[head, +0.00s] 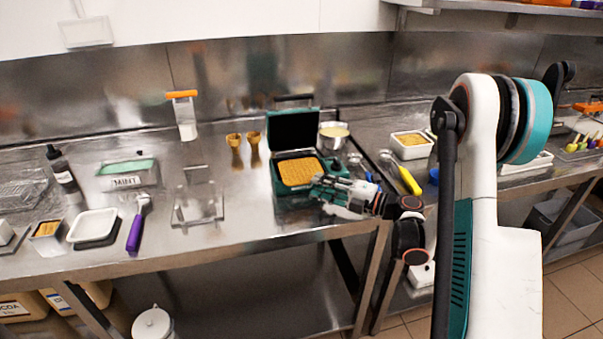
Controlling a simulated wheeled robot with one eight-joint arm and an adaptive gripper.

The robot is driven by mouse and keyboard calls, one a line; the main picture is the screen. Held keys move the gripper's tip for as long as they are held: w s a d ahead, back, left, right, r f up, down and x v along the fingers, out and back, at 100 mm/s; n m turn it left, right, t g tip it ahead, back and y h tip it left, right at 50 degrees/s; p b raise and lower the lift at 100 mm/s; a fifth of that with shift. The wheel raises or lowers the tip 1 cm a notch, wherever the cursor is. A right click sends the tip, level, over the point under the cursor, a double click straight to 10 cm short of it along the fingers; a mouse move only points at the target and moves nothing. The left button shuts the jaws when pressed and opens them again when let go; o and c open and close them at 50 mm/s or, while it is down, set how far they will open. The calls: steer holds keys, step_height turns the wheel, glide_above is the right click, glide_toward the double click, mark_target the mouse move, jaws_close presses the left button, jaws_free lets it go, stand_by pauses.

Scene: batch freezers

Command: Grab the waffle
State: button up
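The waffle (298,171) is a flat golden-brown square. It lies on the lower plate of an open green waffle iron (292,131), whose dark lid stands upright behind it. My gripper (318,186) reaches in from the right at the waffle's right front edge. Its fingers lie close to the waffle and the iron's rim; I cannot tell whether they touch it. The fingers are small in this view, and I cannot tell whether they are open or shut.
A metal pot (333,138) stands right behind the iron, with a yellow-handled tool (409,180) farther right. Two waffle cones (244,140) and a clear stand (197,207) are to the left. A purple-handled scoop (135,232) lies near the table's front edge.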

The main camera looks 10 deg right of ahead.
steer(key=b+x, duration=0.1)
steer(key=x, duration=0.4)
steer(key=shift+a+r+b, duration=0.15)
steer(key=shift+r+b, duration=0.05)
steer(key=shift+b, duration=0.15)
steer(key=shift+s, duration=0.1)
jaws_close()
